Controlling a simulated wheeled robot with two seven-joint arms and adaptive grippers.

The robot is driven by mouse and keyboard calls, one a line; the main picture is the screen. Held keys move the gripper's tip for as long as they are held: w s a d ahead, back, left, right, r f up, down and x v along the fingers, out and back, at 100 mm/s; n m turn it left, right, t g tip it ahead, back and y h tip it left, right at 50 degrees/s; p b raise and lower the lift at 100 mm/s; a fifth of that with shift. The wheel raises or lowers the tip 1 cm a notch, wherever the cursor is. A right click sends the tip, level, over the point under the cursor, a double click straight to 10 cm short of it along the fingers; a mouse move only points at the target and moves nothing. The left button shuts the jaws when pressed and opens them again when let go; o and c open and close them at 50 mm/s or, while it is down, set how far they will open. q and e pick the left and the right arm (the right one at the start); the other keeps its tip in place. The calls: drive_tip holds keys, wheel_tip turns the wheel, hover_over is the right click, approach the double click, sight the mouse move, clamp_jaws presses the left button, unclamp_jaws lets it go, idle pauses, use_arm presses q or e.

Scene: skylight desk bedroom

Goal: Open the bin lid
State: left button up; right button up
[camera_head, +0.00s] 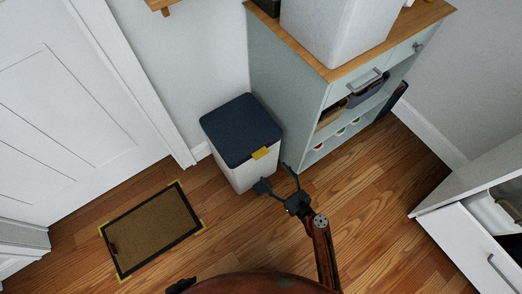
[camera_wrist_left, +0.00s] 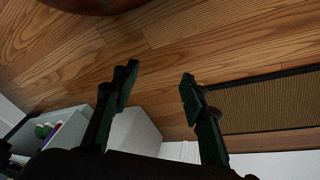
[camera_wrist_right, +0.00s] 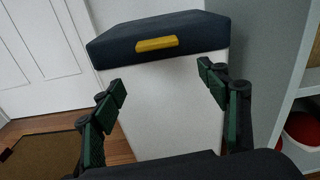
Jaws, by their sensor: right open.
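The bin (camera_head: 240,172) is a white box with a dark blue lid (camera_head: 238,127) and a yellow tab (camera_head: 260,153) on the lid's front edge. The lid lies flat and closed. My right gripper (camera_head: 276,177) is open and empty, just in front of the bin and below the tab. In the right wrist view the tab (camera_wrist_right: 156,44) and lid (camera_wrist_right: 205,32) are beyond and above my spread fingers (camera_wrist_right: 161,86), with the bin's white front between them. My left gripper (camera_wrist_left: 158,82) is open and empty over the floor; only a dark bit shows at the head view's bottom edge.
A pale green cabinet (camera_head: 284,88) with a wooden top and open shelves stands right beside the bin. A white door (camera_head: 60,110) is at the left, with a brown doormat (camera_head: 152,228) before it. A white drawer unit (camera_head: 470,245) stands at the right. Wooden floor between is clear.

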sight(263, 155)
use_arm(q)
drive_tip(key=shift+t+h, duration=0.4)
drive_tip(key=shift+t, duration=0.5)
drive_tip(key=shift+w+d+f+b, duration=0.45)
drive_tip(key=shift+w+d+b, duration=0.15)
drive_tip(key=shift+w, duration=0.25)
drive_tip(key=shift+w+d+f+b, duration=0.5)
drive_tip(key=shift+w+d, duration=0.2)
drive_tip(key=shift+w, duration=0.1)
use_arm(e)
drive_tip(key=w+a+r+m, duration=0.1)
drive_tip(key=w+a+r, duration=0.1)
drive_tip(key=w+a, duration=0.3)
drive_tip(key=shift+w+t, duration=0.3)
drive_tip(key=shift+w, duration=0.85)
use_arm(q)
drive_tip(key=shift+r, duration=0.1)
use_arm(e)
drive_tip(key=shift+a+r, duration=0.1)
drive_tip(key=shift+c, duration=0.4)
drive_tip(key=c, duration=1.6)
